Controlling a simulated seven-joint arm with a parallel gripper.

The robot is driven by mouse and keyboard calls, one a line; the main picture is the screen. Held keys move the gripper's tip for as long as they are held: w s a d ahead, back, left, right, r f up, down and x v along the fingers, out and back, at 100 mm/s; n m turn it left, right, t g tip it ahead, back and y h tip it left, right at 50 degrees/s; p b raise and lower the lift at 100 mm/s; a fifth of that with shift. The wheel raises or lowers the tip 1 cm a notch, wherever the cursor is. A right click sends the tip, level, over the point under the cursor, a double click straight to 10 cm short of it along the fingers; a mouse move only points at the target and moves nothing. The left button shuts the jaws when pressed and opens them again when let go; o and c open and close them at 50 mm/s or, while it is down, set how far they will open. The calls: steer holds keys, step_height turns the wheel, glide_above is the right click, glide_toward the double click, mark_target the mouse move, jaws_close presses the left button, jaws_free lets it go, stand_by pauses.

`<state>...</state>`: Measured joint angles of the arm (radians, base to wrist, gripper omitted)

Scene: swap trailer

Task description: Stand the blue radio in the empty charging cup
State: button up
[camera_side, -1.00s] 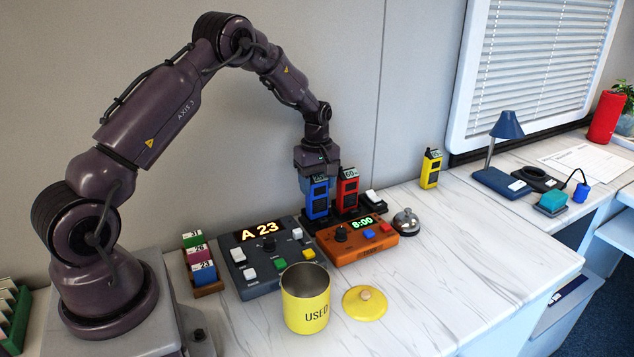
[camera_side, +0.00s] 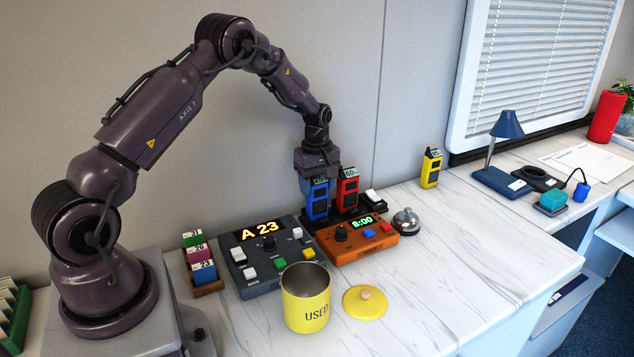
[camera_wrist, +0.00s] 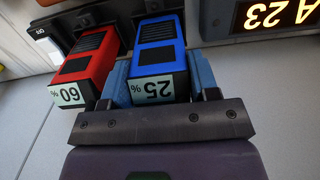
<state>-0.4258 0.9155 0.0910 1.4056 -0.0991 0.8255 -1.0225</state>
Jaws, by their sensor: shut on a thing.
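The blue radio (camera_side: 318,199) stands upright at the left end of the black charging base (camera_side: 345,214), behind the orange box. In the wrist view the blue radio (camera_wrist: 157,58) shows a label reading 25 % between my two fingers. My gripper (camera_side: 318,183) points down and is shut on the radio's upper part. My gripper also shows in the wrist view (camera_wrist: 160,82). The red radio (camera_side: 347,190), labelled 60 %, stands right beside it in the same base. The radio's bottom end and its cup are hidden, so I cannot tell how deep it sits.
A yellow radio (camera_side: 430,168) stands apart at the back right. The orange box (camera_side: 357,242) reads 8:00 and the grey panel (camera_side: 265,256) reads A 23, both in front. A bell (camera_side: 406,222), a yellow USED can (camera_side: 305,302) and its lid (camera_side: 366,303) stand nearby.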

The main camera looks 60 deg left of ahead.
steer(key=shift+f, duration=0.25)
steer(key=o, duration=1.1)
steer(key=shift+f, duration=0.1)
steer(key=shift+r, duration=5.55)
